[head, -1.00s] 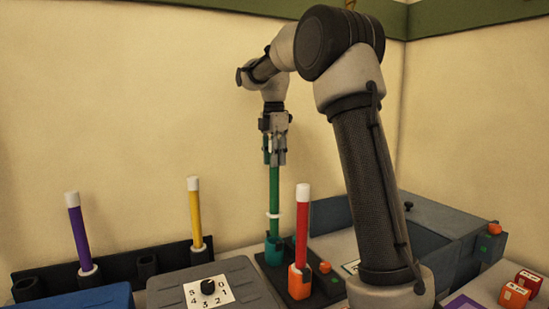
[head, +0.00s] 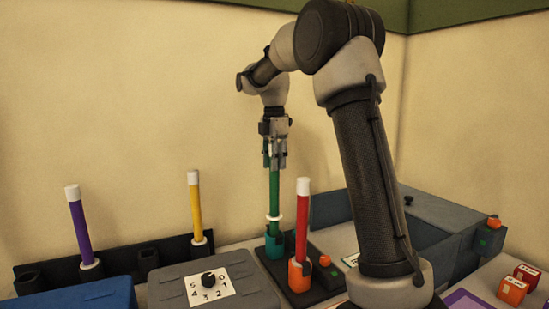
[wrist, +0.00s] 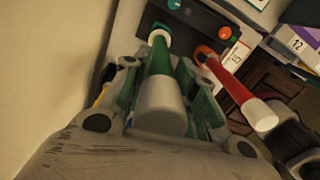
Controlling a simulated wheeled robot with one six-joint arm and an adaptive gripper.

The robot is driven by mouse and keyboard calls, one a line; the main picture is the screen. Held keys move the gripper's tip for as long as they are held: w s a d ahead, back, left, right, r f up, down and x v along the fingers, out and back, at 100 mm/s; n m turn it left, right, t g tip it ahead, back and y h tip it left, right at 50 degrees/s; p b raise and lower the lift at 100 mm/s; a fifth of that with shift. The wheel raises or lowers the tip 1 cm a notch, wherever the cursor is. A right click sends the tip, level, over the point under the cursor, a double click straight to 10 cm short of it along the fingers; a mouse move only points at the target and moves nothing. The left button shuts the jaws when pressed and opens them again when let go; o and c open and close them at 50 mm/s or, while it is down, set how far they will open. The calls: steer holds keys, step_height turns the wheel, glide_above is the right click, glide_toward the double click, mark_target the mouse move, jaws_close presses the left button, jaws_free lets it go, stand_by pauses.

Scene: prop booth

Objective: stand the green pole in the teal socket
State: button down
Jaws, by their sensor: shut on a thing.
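My gripper (head: 275,155) is shut on the upper part of the green pole (head: 274,190) and holds it upright. A white collar (head: 274,217) rings the pole near its lower end. The pole's foot is at the mouth of the teal socket (head: 274,249), with the collar still a little above the rim. How deep the foot sits inside is hidden. In the wrist view, the green pole (wrist: 158,62) runs from its white top between my fingers down to the teal socket (wrist: 160,27).
The red pole (head: 302,220) stands in the orange socket (head: 300,277) close by on the right. Yellow (head: 195,205) and purple (head: 79,228) poles stand in a dark rack (head: 115,262) at the left.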

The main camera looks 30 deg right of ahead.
mark_target(275, 175)
steer(key=shift+f, duration=2.55)
steer(key=c, duration=1.1)
jaws_free()
steer(key=shift+o, duration=0.2)
step_height(275, 175, up, 12)
